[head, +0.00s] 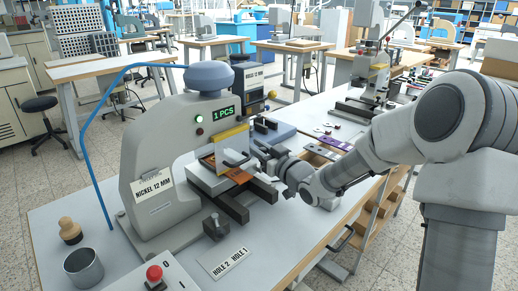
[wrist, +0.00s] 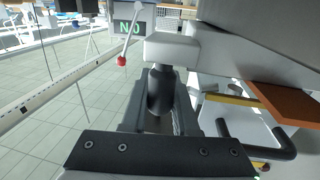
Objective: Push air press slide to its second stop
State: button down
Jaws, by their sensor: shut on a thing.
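The grey air press (head: 165,150) stands on the near table, its display reading "1 PCS". Its light slide (head: 207,184) sits low at the front, with a brown piece (head: 239,176) on it. The brown piece also shows at the right of the wrist view (wrist: 290,102). My gripper (head: 264,157) is at the slide's right side, low beside the press. In the wrist view it is shut on a dark upright knob (wrist: 160,92), below a pale block. The fingertips are partly hidden, and how the knob joins the slide is not clear.
Dark rails (head: 232,207) jut out below the slide. A dark block (head: 216,228), a "HOLE 2 HOLE 1" card (head: 225,262) and a red-button box (head: 154,274) lie in front. A metal cup (head: 83,268) and wooden-handled stamp (head: 70,231) stand left. Another press (head: 375,75) stands behind.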

jog(key=c, duration=0.7)
grip_release()
jog(key=shift+w+a, duration=0.15)
